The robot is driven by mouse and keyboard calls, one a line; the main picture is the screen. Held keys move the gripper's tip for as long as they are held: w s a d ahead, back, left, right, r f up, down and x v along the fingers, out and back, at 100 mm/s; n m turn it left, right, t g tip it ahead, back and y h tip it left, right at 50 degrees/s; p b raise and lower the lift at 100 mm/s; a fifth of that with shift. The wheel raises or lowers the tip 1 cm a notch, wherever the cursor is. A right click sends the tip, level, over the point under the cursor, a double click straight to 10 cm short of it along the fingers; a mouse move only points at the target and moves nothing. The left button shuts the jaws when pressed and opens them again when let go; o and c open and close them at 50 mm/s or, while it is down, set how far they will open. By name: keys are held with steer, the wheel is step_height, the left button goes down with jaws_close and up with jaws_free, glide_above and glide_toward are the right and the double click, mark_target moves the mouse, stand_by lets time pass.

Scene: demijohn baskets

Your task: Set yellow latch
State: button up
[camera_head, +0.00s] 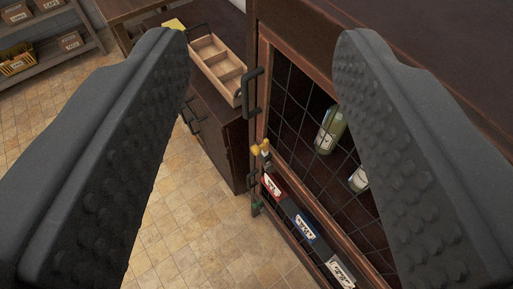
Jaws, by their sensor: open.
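The yellow latch (262,149) is a small yellow piece on the left edge of a dark wooden cabinet with a wire-mesh door (300,95). It sits below a dark door handle (252,92). My gripper (262,60) is open and empty. Its two dark studded fingers frame the view at left and right, and the latch shows in the gap between them, apart from both. The latch is too small in view to tell its exact position. The right finger hides part of the mesh door.
Bottles (330,130) stand behind the mesh. Labelled strips in red, blue and white (305,230) run along the cabinet below. A wooden divided tray (215,65) sits on a dark low cabinet (222,140) at left. Shelves with boxes (45,35) stand far left. The tiled floor (195,225) is clear.

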steer(key=w+f+n+g+h, duration=0.25)
steer(key=w+f, duration=0.25)
steer(key=f, duration=0.4)
steer(key=w+f+n+g+h, duration=0.1)
steer(key=w+f+n+g, duration=0.2)
steer(key=f, duration=0.6)
steer(key=n+h, duration=1.1)
steer(key=n, duration=1.2)
glide_toward(253, 152)
steer(key=shift+t, duration=0.45)
steer(key=x, duration=1)
steer(key=shift+w+d+f+b, duration=0.1)
steer(key=shift+d+f+b, duration=0.25)
steer(key=shift+d+b, duration=0.1)
